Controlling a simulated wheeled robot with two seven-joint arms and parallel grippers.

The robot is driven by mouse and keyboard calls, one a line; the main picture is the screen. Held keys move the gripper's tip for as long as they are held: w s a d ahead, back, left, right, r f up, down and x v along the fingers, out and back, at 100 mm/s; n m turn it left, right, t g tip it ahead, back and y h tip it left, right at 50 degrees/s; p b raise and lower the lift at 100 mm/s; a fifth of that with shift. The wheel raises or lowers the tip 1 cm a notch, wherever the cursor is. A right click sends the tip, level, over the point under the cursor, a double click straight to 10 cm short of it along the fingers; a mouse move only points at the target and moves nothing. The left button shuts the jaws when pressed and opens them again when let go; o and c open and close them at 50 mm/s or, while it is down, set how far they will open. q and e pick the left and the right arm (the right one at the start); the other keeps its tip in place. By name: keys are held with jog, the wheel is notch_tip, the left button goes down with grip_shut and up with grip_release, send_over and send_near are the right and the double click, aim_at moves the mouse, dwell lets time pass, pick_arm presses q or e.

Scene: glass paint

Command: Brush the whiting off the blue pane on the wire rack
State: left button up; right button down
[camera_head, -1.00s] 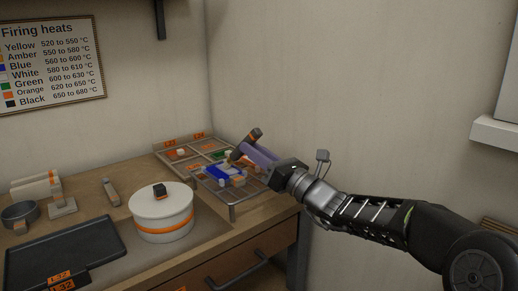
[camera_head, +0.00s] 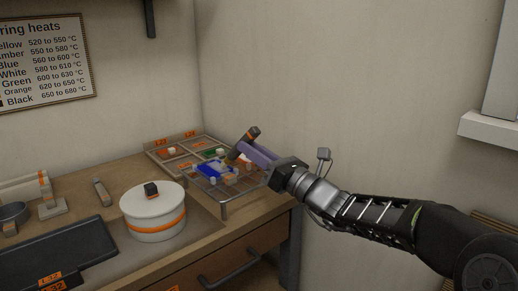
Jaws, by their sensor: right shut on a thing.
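The blue pane (camera_head: 207,171) lies on the wire rack (camera_head: 232,203) at the back right of the bench. A pale patch shows on the pane near the brush's lower end; I cannot tell how much whiting is there. My right gripper (camera_head: 256,152) is shut on a dark-handled brush (camera_head: 246,138), held tilted with its upper end to the right. The brush's lower end is over or at the pane's right side; contact is too small to tell. My left gripper is not in view.
A white lidded pot (camera_head: 153,212) with an orange band stands left of the rack. A dark tray (camera_head: 60,255) lies at the front left. A divided tray (camera_head: 160,155) with small coloured pieces sits behind the rack. The wall is close behind.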

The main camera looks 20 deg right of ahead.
aim_at(249, 132)
jog(key=r+p, duration=0.2)
jog(key=r, duration=0.1)
jog(key=shift+a, duration=0.2)
jog(key=shift+w+a+r+p, duration=0.1)
jog(key=shift+w+r+p, duration=0.05)
jog(key=shift+r+p, duration=0.35)
jog(key=shift+r, duration=0.1)
jog(key=c, duration=1.8)
grip_release()
grip_shut()
jog(key=shift+w, duration=0.1)
